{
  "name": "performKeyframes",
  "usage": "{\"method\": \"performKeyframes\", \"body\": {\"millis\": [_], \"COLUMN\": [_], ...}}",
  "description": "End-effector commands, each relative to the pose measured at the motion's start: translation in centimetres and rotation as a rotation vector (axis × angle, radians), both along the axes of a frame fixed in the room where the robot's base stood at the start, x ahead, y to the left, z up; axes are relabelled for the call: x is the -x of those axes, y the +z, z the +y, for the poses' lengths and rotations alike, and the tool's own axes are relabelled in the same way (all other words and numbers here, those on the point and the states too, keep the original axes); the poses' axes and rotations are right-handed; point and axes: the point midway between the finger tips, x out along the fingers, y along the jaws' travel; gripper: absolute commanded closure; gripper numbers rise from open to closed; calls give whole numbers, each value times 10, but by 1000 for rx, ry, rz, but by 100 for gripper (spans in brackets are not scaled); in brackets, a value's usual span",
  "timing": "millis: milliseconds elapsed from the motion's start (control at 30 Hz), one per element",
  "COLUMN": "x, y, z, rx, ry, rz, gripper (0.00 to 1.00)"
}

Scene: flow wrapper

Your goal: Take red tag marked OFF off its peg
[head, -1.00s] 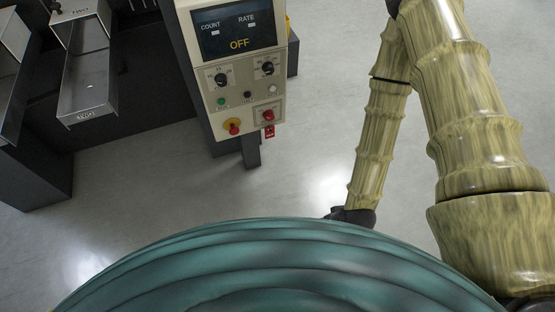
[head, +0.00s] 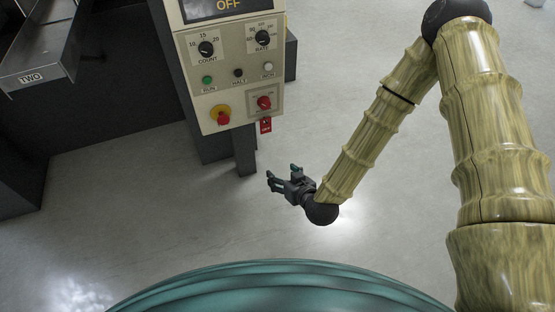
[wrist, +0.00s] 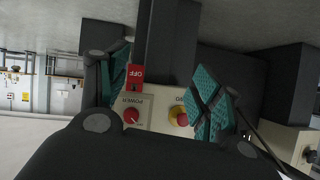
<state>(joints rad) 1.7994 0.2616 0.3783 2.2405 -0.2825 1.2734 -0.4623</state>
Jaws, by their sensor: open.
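The red tag (head: 265,125) hangs at the lower right edge of the control panel (head: 234,117), just under the red power knob (head: 264,102). In the wrist view the tag (wrist: 136,74) reads OFF and shows beside the left finger, next to the red knob marked POWER (wrist: 131,115). My gripper (head: 281,175) is open and empty, below and slightly right of the tag and apart from it in the head view. Its two teal-padded fingers (wrist: 164,95) frame the panel's end in the wrist view. The peg itself cannot be made out.
A red stop button on a yellow base (head: 221,115) sits left of the power knob. Run, halt and inch buttons and two dials are above. A dark post (head: 245,152) stands below the panel. A metal tray marked TWO (head: 38,60) is at left.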

Motion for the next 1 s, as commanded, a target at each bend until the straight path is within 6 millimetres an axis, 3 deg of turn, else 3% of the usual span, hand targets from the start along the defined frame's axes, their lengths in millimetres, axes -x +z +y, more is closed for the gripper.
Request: {"method": "performKeyframes", "body": {"millis": [33, 500, 1000], "x": [-11, -94, -126], "y": [-14, -5, 7], "z": [3, 15, 19], "rx": [-8, -48, -53], "ry": [-4, -71, -101], "rz": [-42, -418, -520], "gripper": [35, 35, 35]}}
